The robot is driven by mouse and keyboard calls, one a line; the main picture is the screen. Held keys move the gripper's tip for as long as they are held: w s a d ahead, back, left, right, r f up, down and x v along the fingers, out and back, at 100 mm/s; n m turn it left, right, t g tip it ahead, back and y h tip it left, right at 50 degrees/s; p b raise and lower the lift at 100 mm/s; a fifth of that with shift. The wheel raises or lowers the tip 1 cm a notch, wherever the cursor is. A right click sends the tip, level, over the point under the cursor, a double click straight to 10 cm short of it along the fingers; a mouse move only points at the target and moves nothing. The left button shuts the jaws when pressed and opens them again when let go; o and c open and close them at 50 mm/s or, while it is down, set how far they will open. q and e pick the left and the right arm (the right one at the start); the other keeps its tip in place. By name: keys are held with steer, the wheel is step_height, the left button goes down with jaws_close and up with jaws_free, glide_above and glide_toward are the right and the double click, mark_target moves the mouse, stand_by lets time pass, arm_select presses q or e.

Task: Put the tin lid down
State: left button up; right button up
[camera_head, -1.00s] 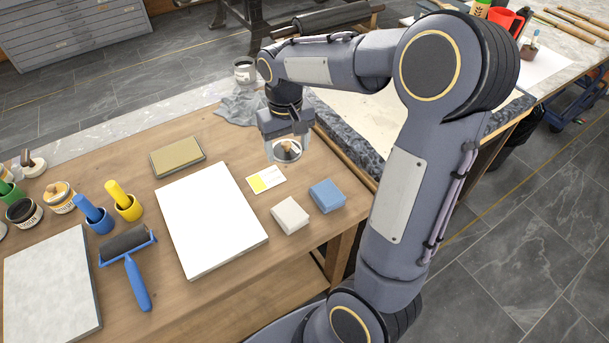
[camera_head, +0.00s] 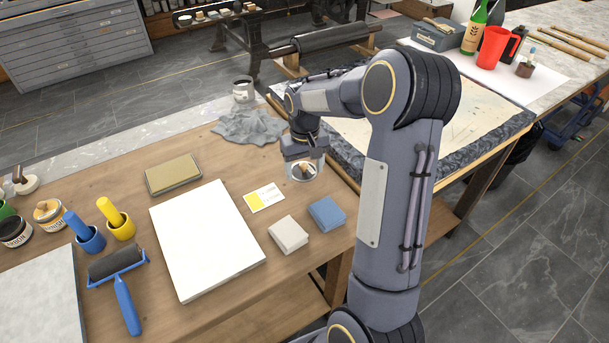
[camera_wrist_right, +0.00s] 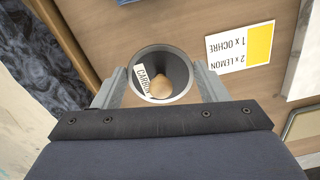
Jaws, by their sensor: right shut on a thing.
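The tin lid (camera_head: 303,173) is a round dark disc with a silver rim and a pale wooden knob. My right gripper (camera_head: 303,170) is shut on it, beyond the blue block near the table's right edge. In the right wrist view the lid (camera_wrist_right: 178,72) sits between the two fingers of my right gripper (camera_wrist_right: 162,84). Its knob and a white "CARBON" label show there. I cannot tell how far the lid is above the wood. An open tin of black ink (camera_head: 14,232) stands at the far left. My left gripper is out of view.
A white and yellow card (camera_head: 264,198) lies left of the lid. A grey block (camera_head: 288,235) and blue block (camera_head: 326,214) are nearer. A crumpled grey cloth (camera_head: 247,126) lies behind, left of my arm. Bare wood (camera_head: 225,168) shows between cloth and card.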

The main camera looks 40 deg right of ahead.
mark_target(304, 184)
steer(key=shift+w+d+f, duration=0.2)
steer(key=shift+w+f, duration=0.1)
steer(key=shift+f, duration=0.1)
steer(key=shift+w+d+f, duration=0.1)
steer(key=shift+f, duration=0.85)
steer(key=shift+w+d+f, duration=0.1)
steer(key=shift+f, duration=0.85)
steer(key=shift+f+b, duration=0.2)
steer(key=shift+b, duration=0.1)
steer(key=o, duration=1)
steer(key=shift+c, duration=0.2)
